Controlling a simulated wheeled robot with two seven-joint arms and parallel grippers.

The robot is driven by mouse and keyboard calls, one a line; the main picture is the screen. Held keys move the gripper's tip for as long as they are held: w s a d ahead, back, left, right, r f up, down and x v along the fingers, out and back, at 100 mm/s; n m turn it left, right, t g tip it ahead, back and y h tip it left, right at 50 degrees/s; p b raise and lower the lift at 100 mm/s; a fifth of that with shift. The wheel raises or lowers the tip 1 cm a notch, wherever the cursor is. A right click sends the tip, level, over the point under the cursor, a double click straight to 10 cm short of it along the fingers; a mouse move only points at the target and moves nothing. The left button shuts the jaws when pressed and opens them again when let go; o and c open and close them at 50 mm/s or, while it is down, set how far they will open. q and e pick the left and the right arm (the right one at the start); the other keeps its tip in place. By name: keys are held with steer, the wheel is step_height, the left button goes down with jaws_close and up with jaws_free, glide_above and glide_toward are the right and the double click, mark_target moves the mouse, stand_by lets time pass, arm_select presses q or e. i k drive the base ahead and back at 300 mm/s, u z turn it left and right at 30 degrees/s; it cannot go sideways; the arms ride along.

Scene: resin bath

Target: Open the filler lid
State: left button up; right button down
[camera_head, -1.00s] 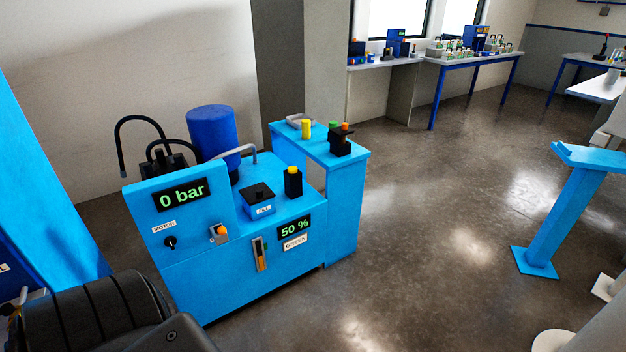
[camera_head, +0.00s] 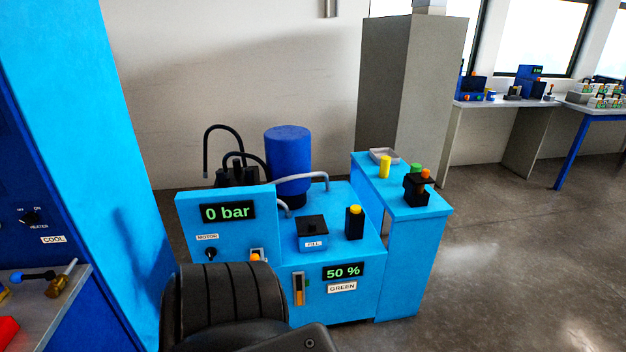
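The filler lid (camera_head: 312,223) is a black square cover on a small blue box labelled FILL (camera_head: 313,243). It lies flat and looks closed on top of the blue hydraulic unit (camera_head: 357,299). A black block with a yellow cap (camera_head: 355,222) stands just right of it. A dark ribbed part of my own arm fills the bottom middle of the view and hides the lower left front of the unit. Neither of my grippers shows in this view.
A blue cylinder (camera_head: 289,160) and grey pipe (camera_head: 314,178) stand behind the lid. Panels read 0 bar (camera_head: 227,212) and 50 % (camera_head: 343,271). A side shelf (camera_head: 405,204) holds small items. A tall blue column (camera_head: 75,130) rises at left. Floor at right (camera_head: 520,260) is clear.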

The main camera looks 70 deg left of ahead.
mark_target(313, 225)
steer(key=u, duration=0.6)
steer(key=i, duration=0.85)
steer(key=u, duration=0.7)
